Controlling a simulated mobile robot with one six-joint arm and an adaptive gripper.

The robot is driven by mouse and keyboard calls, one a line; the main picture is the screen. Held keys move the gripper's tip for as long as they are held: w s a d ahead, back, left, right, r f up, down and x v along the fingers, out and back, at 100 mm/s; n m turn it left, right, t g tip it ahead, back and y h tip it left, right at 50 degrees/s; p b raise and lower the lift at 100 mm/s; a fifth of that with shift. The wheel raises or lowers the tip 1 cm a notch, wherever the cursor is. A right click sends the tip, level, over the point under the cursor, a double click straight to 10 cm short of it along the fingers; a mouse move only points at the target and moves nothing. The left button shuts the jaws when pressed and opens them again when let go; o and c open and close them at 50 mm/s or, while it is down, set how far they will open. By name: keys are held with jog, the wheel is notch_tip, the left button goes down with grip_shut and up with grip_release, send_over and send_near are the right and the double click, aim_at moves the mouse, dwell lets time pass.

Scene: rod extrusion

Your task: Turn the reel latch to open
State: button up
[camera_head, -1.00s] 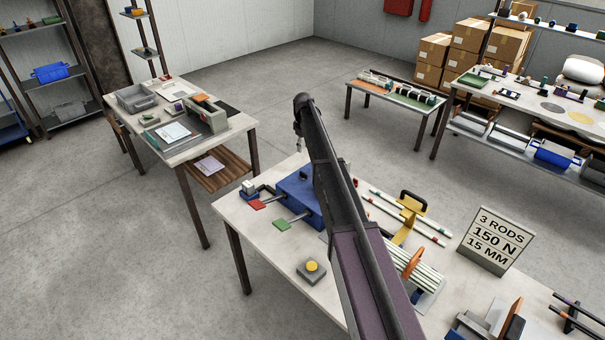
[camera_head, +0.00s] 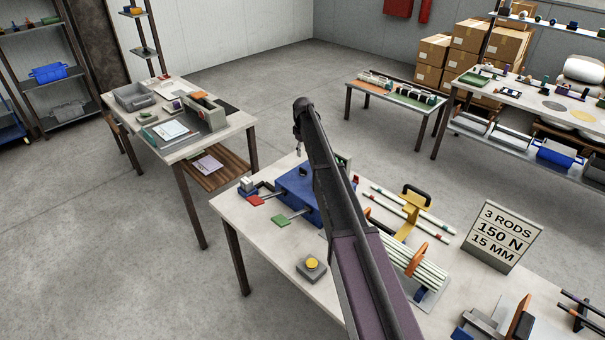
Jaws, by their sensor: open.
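My gripper (camera_head: 298,149) shows small at the far end of my arm, above the back edge of the near workbench (camera_head: 262,272). Its jaws are open, and I see nothing between them. My dark arm link crosses the middle of the bench and hides part of it. I cannot make out for certain which part is the reel latch. A blue box-shaped device (camera_head: 300,188) with a red and a green tab stands left of the arm. An orange lever (camera_head: 418,260) stands at a bundle of white rods (camera_head: 424,270) right of the arm.
A yellow button on a grey block (camera_head: 312,266) sits at the front of the bench. A yellow bracket with a black handle (camera_head: 411,210) and a sign (camera_head: 503,236) stand to the right. A side table (camera_head: 180,150) stands at left, with open floor around.

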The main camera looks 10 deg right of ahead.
aim_at(303, 169)
jog(key=shift+f+b, duration=4.35)
jog(key=shift+f, duration=0.3)
grip_shut()
jog(key=shift+a, duration=0.2)
jog(key=shift+d, duration=0.15)
